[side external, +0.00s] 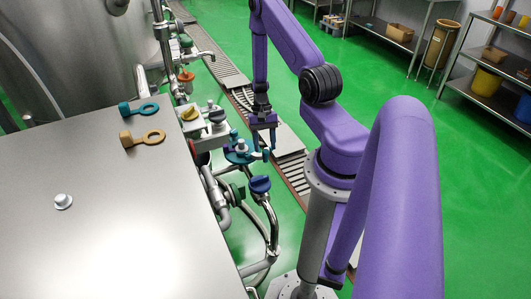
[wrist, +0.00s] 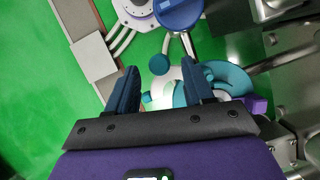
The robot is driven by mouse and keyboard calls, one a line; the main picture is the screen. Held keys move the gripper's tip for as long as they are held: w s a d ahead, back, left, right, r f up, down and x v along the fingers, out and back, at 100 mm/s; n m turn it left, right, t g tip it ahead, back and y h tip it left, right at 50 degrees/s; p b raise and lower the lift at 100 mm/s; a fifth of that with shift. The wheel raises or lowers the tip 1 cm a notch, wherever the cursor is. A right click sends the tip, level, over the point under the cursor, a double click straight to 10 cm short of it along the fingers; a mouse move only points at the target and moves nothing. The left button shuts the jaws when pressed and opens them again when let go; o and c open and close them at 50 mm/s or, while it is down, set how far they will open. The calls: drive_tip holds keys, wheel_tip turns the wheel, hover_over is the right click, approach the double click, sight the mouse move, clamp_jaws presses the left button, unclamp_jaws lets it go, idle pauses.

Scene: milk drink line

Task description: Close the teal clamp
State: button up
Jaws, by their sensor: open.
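The teal clamp (side external: 238,156) sits on the pipework just right of the steel table. In the wrist view its curved teal part (wrist: 232,77) lies right of my fingers, around a pale fitting. A teal round knob (wrist: 159,64) shows between and slightly beyond my fingertips, with more teal between the fingers. My gripper (side external: 262,144) points down at the clamp's right side. In the wrist view my gripper (wrist: 159,72) is open, with dark blue fingers on either side of the teal parts. I cannot tell whether the fingers touch them. My gripper body hides part of the clamp.
A blue knob (side external: 260,184) stands on the pipes in front of the clamp. A yellow knob (side external: 190,114) is behind it.

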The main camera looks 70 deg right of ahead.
sight(265, 150)
drive_tip(key=shift+x, duration=1.9)
clamp_jaws()
